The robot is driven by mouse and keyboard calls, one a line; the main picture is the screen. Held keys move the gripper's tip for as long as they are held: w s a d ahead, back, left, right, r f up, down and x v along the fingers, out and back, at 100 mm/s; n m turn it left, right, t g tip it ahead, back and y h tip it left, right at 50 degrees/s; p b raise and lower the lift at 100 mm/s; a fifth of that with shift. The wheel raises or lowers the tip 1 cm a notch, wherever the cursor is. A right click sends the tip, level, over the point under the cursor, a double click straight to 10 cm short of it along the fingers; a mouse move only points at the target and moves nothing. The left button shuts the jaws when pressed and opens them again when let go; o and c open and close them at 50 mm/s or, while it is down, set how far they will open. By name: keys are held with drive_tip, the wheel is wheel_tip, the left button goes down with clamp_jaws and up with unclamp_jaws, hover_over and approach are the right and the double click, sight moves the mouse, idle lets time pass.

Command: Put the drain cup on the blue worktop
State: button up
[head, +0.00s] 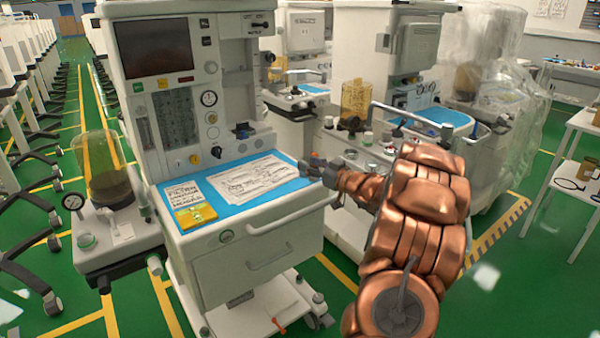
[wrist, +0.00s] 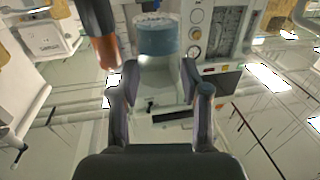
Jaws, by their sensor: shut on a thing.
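My gripper (head: 316,171) is at the right edge of the blue worktop (head: 232,205) in the head view. In the wrist view my gripper (wrist: 157,80) has its two fingers apart, with their tips on either side of a bluish, see-through, round shape (wrist: 157,42) with a pale top edge. This looks like the drain cup, held between the fingertips. The head view does not show the cup clearly, because the fingers and their small size hide it. I cannot tell whether it touches the worktop.
An amber jar (head: 356,98) stands on the cart behind. A jar with a dark base (head: 108,188) stands at left. The worktop's front strip is bare.

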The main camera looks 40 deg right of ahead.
sight(309, 175)
drive_tip(key=shift+w+a+f, duration=0.1)
drive_tip(key=shift+w+a, duration=0.05)
drive_tip(key=shift+w, duration=0.75)
drive_tip(key=shift+w+a+f, duration=0.1)
drive_tip(key=shift+w+a, duration=0.05)
drive_tip(key=shift+w, duration=0.7)
drive_tip(key=shift+w+f, duration=0.1)
drive_tip(key=shift+f, duration=1.65)
drive_tip(key=shift+f, duration=0.1)
drive_tip(key=o, duration=0.7)
drive_tip(key=s, duration=0.8)
drive_tip(key=s+d, duration=0.1)
drive_tip(key=s, duration=0.3)
